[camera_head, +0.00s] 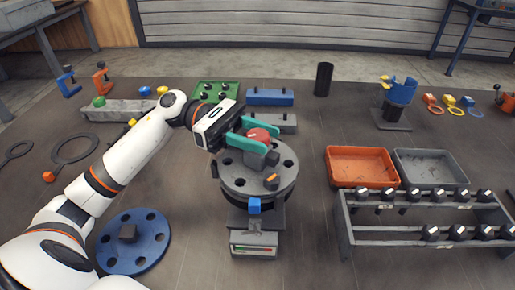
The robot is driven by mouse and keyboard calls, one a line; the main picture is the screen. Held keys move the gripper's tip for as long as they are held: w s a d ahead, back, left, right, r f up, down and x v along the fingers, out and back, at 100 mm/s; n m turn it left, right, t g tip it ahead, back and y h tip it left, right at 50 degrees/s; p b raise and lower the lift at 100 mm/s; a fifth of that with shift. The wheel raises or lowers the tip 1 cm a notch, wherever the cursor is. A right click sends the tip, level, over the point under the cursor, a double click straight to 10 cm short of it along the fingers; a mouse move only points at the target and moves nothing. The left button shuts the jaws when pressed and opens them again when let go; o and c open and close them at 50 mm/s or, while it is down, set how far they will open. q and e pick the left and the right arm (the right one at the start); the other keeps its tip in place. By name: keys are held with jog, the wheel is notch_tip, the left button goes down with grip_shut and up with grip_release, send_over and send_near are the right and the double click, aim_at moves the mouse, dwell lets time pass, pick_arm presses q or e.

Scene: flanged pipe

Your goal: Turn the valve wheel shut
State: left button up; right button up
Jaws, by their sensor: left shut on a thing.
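The red valve wheel (258,134) sits on top of a grey valve body above the round grey flange (284,186) with bolt holes, in the middle of the head view. My left gripper (250,134) reaches in from the left. Its teal fingers are shut on the red wheel, one on the far side and one on the near side, and hide part of its rim. An orange-tipped piece (271,180) and a blue block (254,205) show at the flange's near side. My right gripper is not in view.
An orange tray (362,149) and a grey tray (431,153) stand to the right, behind a rack (388,233) of dark bolts. A blue flange disc (152,255) lies at the lower left. A black cylinder (324,79) stands at the back.

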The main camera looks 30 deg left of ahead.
aim_at(258, 134)
pick_arm(q)
jog(key=shift+m+g, duration=0.3)
jog(key=shift+g, duration=0.1)
jog(key=o, duration=1)
jog(key=shift+c, duration=0.2)
notch_tip(258, 134, up, 10)
jog(key=shift+b, duration=0.4)
